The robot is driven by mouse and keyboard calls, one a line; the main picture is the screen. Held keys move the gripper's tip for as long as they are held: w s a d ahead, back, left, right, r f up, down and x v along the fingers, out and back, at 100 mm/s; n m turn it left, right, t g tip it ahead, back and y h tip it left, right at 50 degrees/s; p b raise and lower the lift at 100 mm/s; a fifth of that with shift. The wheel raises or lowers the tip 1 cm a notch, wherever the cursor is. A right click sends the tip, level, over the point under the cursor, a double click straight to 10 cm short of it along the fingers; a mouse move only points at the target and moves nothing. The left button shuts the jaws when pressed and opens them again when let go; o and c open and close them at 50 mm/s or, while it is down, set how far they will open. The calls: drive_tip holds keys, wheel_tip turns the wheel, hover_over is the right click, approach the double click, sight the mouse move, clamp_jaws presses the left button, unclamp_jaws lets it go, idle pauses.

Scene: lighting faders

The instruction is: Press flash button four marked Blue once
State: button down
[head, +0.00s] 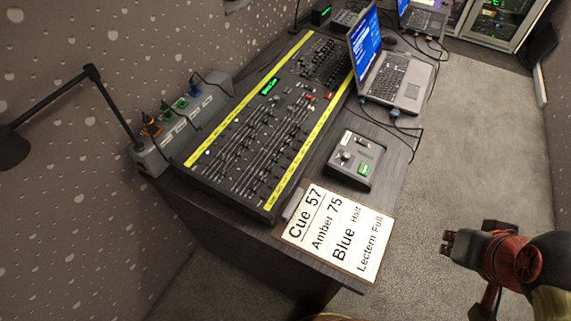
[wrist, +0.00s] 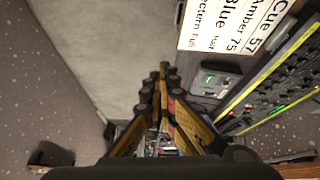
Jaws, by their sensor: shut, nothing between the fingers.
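The lighting fader desk (head: 270,125), black with yellow strips along its long edges, lies on the dark table. It carries rows of faders and small buttons. Flash button four and its Blue marking are too small to pick out. A white cue card (head: 338,232) at the table's near end reads Cue 57, Amber 75, Blue Half, Lectern Full. The card also shows in the wrist view (wrist: 228,27), with part of the desk (wrist: 272,90) at right. My gripper (head: 447,245) is shut and empty, out over the floor right of the table. Its fingers (wrist: 163,75) point up the wrist view.
A power strip with plugs (head: 185,120) and a black lamp (head: 90,75) stand on the left. Cables trail near the laptop. The grey floor at right (head: 480,150) is clear.

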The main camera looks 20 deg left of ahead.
drive_tip(key=w+a+r+n+t+h+p, duration=0.1)
drive_tip(key=w+a+n+h+p, duration=0.2)
drive_tip(key=w+a+n+p, duration=0.85)
drive_tip(key=w+a+f+n+t+y, duration=0.1)
drive_tip(key=a+n, duration=0.6)
drive_tip(key=a, duration=0.7)
drive_tip(key=w+a+f+n+t+y+p, duration=0.1)
drive_tip(key=w+a+f+n+y, duration=0.2)
drive_tip(key=a, duration=1.1)
wheel_tip(320, 180, down, 5)
drive_tip(key=w+n, duration=0.2)
drive_tip(key=n, duration=0.3)
drive_tip(key=shift+w+r+t, duration=0.15)
drive_tip(key=shift+w+t, duration=0.05)
drive_tip(key=shift+t, duration=0.2)
drive_tip(key=shift+d, duration=0.1)
drive_tip(key=b, duration=0.5)
hover_over(284, 165)
drive_tip(key=d, duration=0.1)
drive_tip(key=f, duration=0.7)
drive_tip(key=shift+s+d+f, duration=0.1)
drive_tip(key=shift+d+f, duration=0.1)
drive_tip(key=shift+f, duration=0.1)
drive_tip(key=shift+f+b, duration=0.55)
drive_tip(key=shift+f, duration=0.05)
drive_tip(key=shift+f, duration=0.15)
